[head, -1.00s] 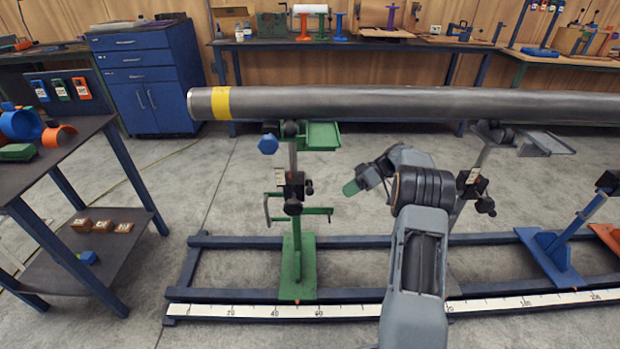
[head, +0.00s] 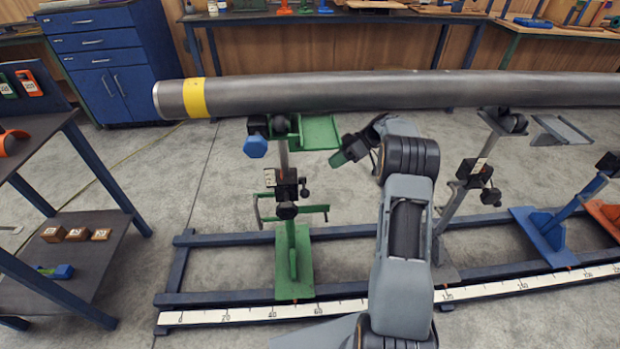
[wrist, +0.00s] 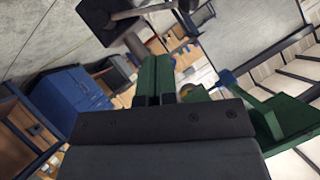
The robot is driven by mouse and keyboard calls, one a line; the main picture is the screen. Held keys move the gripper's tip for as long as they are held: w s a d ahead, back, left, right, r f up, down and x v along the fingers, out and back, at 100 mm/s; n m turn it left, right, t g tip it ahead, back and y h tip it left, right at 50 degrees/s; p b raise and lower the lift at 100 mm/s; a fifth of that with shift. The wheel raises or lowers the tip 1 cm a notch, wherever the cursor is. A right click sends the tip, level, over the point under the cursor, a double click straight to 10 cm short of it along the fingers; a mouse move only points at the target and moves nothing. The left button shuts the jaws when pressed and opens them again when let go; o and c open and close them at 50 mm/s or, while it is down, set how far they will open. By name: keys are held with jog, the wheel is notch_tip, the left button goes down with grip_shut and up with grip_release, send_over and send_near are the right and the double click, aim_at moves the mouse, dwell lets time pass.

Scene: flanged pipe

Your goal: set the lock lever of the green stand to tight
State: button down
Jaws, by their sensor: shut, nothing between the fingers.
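The green stand (head: 293,265) stands upright on the blue rail frame under the grey pipe (head: 400,92). Its grey post carries a black clamp block (head: 288,190) with dark knobs; which part is the lock lever, and how it is set, is too small to tell. A thin green crank arm (head: 312,209) juts right below it. My gripper (head: 338,159), with green fingers, is right of the post, above the clamp block and just below the green tray (head: 318,133). In the wrist view my gripper's fingers (wrist: 155,78) are together and empty. Dark stand parts (wrist: 125,40) show beyond them.
A grey stand (head: 455,195) and a blue stand (head: 545,235) stand further right on the frame. A blue hexagonal knob (head: 256,146) sticks out left of the post. A dark shelf table (head: 75,260) is at left. Floor between it and the frame is clear.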

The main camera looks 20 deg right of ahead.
aim_at(304, 186)
jog(key=w+b+x, duration=0.1)
jog(key=x, duration=0.9)
jog(key=shift+s, duration=0.5)
jog(key=shift+d+f+b, duration=0.1)
jog(key=shift+f+b, duration=0.1)
jog(key=shift+b, duration=0.2)
